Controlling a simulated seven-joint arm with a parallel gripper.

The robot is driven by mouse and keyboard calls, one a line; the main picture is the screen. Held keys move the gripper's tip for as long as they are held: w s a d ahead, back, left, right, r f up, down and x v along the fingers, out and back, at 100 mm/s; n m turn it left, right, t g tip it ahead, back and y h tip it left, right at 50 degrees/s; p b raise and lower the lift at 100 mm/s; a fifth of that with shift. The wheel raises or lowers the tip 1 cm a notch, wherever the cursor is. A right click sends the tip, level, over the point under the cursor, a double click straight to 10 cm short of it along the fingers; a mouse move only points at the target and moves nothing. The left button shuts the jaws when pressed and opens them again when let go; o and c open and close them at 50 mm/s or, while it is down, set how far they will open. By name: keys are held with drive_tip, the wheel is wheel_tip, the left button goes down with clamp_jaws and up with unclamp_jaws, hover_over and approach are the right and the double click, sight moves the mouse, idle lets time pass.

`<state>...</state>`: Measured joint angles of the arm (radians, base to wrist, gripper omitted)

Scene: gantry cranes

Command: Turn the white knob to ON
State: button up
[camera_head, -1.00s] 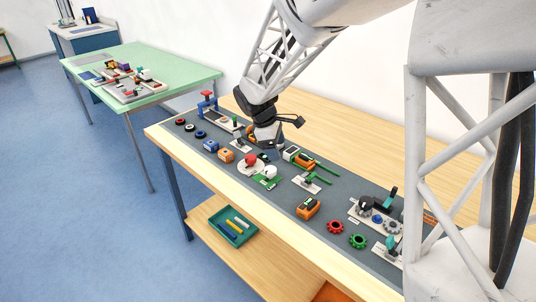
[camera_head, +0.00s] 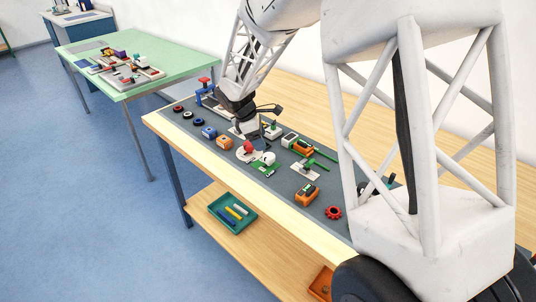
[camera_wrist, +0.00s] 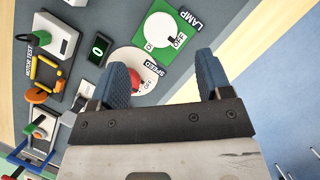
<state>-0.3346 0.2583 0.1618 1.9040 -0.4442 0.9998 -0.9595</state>
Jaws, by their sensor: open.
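The white knob (camera_wrist: 163,36) sits on a green plate (camera_wrist: 190,17) labelled LAMP in the wrist view. ON and OFF are marked beside it, and a small dark mark lies close to OFF. In the head view the white knob (camera_head: 268,158) is on the bench's grey strip, right of the red knob (camera_head: 248,147). My gripper (camera_wrist: 164,72) is open, its two dark blue fingers wide apart and nothing between them. It is apart from the white knob. In the wrist view the left finger partly covers the red SPEED knob (camera_wrist: 134,82). In the head view the fingertips are hard to make out.
A black display (camera_wrist: 98,48) showing a green 0 is beside the SPEED plate. A MOTOR TEST unit (camera_wrist: 58,38) stands left of it. The back wooden bench top (camera_head: 440,160) is mostly clear.

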sight(269, 155)
drive_tip(key=shift+x, duration=3.8)
drive_tip(key=c, duration=0.9)
